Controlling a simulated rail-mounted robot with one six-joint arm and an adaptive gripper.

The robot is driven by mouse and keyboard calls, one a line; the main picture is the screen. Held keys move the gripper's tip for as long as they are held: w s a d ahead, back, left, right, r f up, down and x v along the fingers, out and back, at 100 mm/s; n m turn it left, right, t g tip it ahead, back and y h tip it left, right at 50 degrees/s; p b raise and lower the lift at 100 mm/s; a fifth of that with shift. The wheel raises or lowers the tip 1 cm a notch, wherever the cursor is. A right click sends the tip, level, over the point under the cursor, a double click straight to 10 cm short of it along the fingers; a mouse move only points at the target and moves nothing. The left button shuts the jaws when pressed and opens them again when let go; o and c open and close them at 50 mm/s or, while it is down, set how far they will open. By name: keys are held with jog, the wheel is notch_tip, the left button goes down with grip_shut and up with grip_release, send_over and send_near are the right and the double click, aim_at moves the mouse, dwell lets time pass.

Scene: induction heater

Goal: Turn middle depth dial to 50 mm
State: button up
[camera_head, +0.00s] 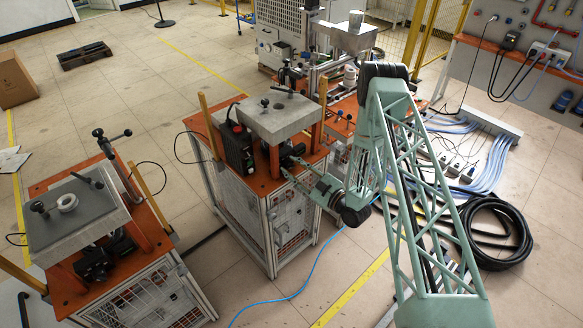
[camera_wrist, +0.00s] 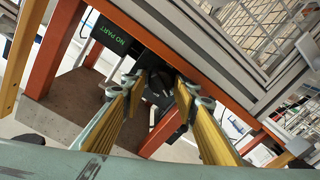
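The middle station is an orange-topped cart (camera_head: 262,184) carrying a raised grey block (camera_head: 280,116). A dark round part, seemingly the depth dial (camera_wrist: 157,86), sits under the block on a black mechanism. In the head view, my gripper (camera_head: 291,163) reaches in from the right at the block's underside, and the dial is mostly hidden there. In the wrist view, my gripper (camera_wrist: 155,90) has its two yellow-padded fingers spread, one on each side of the dark part. I cannot tell whether they touch it. The dial's scale and setting are not readable.
A black box (camera_head: 237,148) stands beside the block; its display in the wrist view (camera_wrist: 114,36) reads "NO PART". Another station (camera_head: 75,215) stands left, with open floor between.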

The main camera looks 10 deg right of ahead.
jog(key=shift+c, duration=0.4)
jog(key=c, duration=0.5)
jog(key=shift+f+m+b, duration=0.1)
jog(key=shift+m+b, duration=0.3)
jog(key=shift+b, duration=0.1)
jog(key=m+b, duration=0.3)
jog(key=shift+m+b, duration=0.3)
jog(key=shift+d+m+b, duration=0.1)
jog(key=shift+m+b, duration=1.45)
jog(key=shift+m, duration=0.65)
jog(key=shift+t, duration=0.3)
jog(key=o, duration=0.6)
